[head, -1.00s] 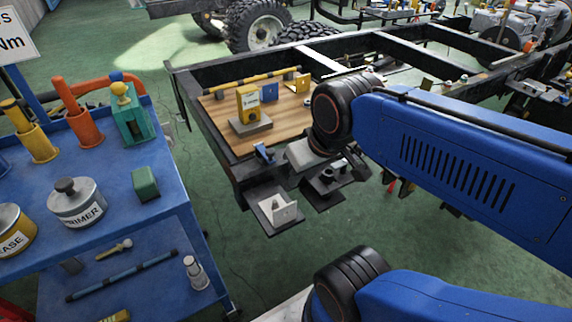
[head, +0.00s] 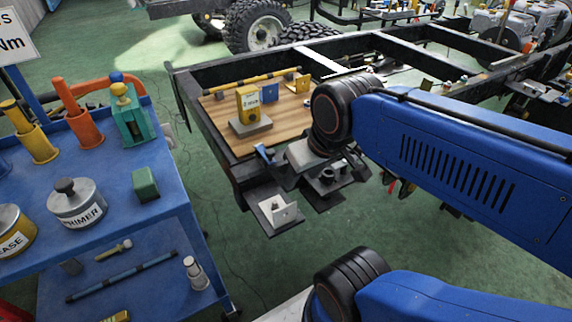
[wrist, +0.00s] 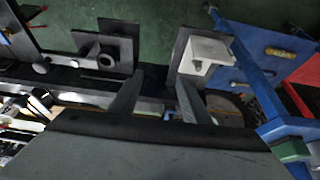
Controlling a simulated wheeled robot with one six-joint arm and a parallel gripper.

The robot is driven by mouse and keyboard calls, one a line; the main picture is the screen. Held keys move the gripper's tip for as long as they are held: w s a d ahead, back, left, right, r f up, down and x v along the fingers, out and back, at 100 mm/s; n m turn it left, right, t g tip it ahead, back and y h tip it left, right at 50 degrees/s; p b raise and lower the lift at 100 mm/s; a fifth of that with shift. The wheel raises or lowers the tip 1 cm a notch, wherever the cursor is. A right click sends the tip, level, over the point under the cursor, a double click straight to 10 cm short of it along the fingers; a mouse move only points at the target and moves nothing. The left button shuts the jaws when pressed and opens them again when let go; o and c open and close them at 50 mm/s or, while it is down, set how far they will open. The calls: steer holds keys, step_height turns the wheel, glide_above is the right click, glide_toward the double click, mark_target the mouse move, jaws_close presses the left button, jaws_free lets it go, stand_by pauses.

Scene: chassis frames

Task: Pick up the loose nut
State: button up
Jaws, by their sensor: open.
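My gripper (wrist: 160,82) shows in the wrist view with its two dark fingers apart and nothing visible between them. A dark round, nut-like piece (wrist: 107,59) sits on a dark plate left of the fingers. It seems to be the dark round piece (head: 327,175) below my wrist in the head view. I cannot tell for sure that it is the loose nut.
A pale angle bracket (head: 283,211) stands on a dark plate (head: 262,207) at the chassis corner; it also shows right of the fingers in the wrist view (wrist: 206,50). A blue trolley (head: 105,205) with cans stands left. Green floor lies between.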

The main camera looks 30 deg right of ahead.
steer(key=w+d+r+m+g, duration=0.1)
steer(key=w+d+r+m, duration=0.25)
steer(key=w+r, duration=0.3)
step_height(320, 180, up, 12)
steer(key=f+m+g, duration=0.1)
steer(key=m+g, duration=0.3)
steer(key=m, duration=1.1)
glide_above(308, 104)
steer(key=w, duration=0.1)
steer(key=shift+n, duration=0.25)
steer(key=f, duration=1.1)
steer(key=d+f, duration=0.1)
steer(key=f, duration=0.4)
steer(key=shift+w+f, duration=0.1)
steer(key=shift+f, duration=0.3)
steer(key=c, duration=1)
